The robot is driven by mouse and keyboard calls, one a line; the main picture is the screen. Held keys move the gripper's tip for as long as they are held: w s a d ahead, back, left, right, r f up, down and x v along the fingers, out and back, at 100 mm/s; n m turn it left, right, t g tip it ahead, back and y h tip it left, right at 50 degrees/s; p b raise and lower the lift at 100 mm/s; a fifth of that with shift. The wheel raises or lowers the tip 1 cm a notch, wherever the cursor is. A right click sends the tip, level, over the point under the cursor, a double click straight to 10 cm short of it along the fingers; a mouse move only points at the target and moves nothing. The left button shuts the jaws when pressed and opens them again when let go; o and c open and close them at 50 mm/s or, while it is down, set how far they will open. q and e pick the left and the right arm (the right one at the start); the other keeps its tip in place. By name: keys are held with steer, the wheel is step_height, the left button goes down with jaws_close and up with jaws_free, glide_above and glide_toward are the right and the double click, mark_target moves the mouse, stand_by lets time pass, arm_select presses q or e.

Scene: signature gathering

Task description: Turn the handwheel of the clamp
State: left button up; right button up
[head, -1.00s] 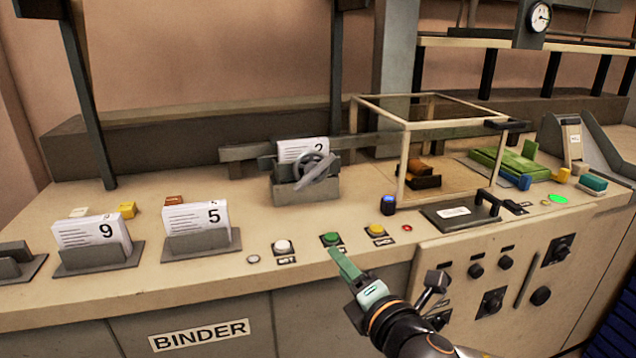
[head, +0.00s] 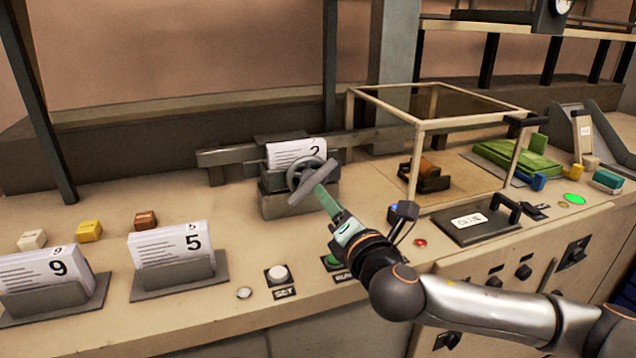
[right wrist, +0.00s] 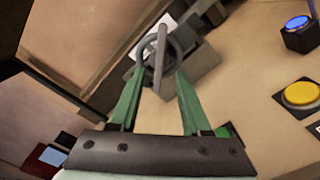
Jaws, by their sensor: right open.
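The clamp's grey handwheel (head: 311,177) faces the front of the grey clamp block (head: 285,203), which holds a stack of pages marked 2 (head: 290,154). My right gripper (head: 322,193) points at the handwheel, its green fingers just in front of the lower rim in the head view. In the right wrist view the open fingers (right wrist: 155,90) stand apart, with the handwheel (right wrist: 160,55) and its crossbar between and beyond the tips. I cannot tell whether a finger touches the wheel. My left gripper is not in view.
Page stacks marked 9 (head: 52,278) and 5 (head: 172,251) stand in holders to the left. A framed box guard (head: 417,155) stands to the right. A white button (head: 278,272) and a blue button (head: 394,207) are near my right arm.

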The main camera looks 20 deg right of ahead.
mark_target(317, 182)
steer(key=w, duration=0.6)
steer(key=shift+w+a, duration=0.1)
steer(key=shift+w, duration=0.3)
jaws_close()
